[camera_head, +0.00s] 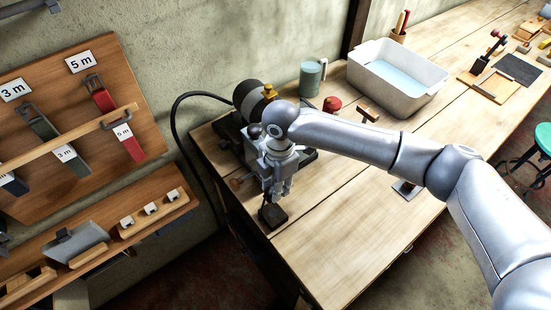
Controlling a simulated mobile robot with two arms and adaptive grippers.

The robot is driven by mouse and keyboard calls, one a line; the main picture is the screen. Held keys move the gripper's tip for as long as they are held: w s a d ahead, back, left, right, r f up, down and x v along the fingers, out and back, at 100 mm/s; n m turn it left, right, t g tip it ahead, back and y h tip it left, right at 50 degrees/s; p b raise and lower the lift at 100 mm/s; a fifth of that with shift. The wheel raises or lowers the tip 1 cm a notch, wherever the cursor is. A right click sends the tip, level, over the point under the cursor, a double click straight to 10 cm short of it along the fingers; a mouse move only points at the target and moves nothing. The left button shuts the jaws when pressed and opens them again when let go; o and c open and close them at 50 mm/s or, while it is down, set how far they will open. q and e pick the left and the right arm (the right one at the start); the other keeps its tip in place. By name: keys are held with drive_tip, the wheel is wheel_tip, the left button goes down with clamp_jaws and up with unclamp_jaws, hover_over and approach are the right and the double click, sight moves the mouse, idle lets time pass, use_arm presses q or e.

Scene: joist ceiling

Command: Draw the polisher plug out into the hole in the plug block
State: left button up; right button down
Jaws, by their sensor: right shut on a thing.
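My right gripper (270,196) reaches in from the right and points down over the near left end of the wooden bench (330,235). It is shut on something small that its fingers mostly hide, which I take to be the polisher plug. A dark block (273,216), likely the plug block, sits directly below the fingertips by the bench's left edge. Its hole cannot be made out, nor whether the plug is in it. The polisher (250,98), with a dark round body, stands behind my gripper, partly covered. My left gripper is not in view.
A black cable (178,110) loops from behind the polisher down the wall. Strap boards (75,75) hang left. The bench front is clear.

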sight(273, 215)
drive_tip(key=shift+w, duration=0.3)
drive_tip(key=shift+s+r, duration=0.3)
drive_tip(key=shift+s, duration=0.35)
drive_tip(key=shift+s+r, duration=0.3)
drive_tip(key=shift+s, duration=0.3)
drive_tip(key=shift+w+f, duration=0.6)
drive_tip(key=shift+d+f+b, duration=0.1)
drive_tip(key=shift+f+b, duration=0.25)
drive_tip(key=shift+b, duration=0.05)
drive_tip(key=shift+s+f+b, duration=0.2)
drive_tip(key=shift+f+b, duration=0.15)
drive_tip(key=shift+f, duration=0.2)
drive_tip(key=shift+s+f+b, duration=0.2)
drive_tip(key=shift+f+b, duration=0.1)
drive_tip(key=shift+f, duration=0.55)
drive_tip(key=shift+w+f+b, duration=0.3)
drive_tip(key=shift+f+b, duration=0.1)
drive_tip(key=shift+f, duration=0.2)
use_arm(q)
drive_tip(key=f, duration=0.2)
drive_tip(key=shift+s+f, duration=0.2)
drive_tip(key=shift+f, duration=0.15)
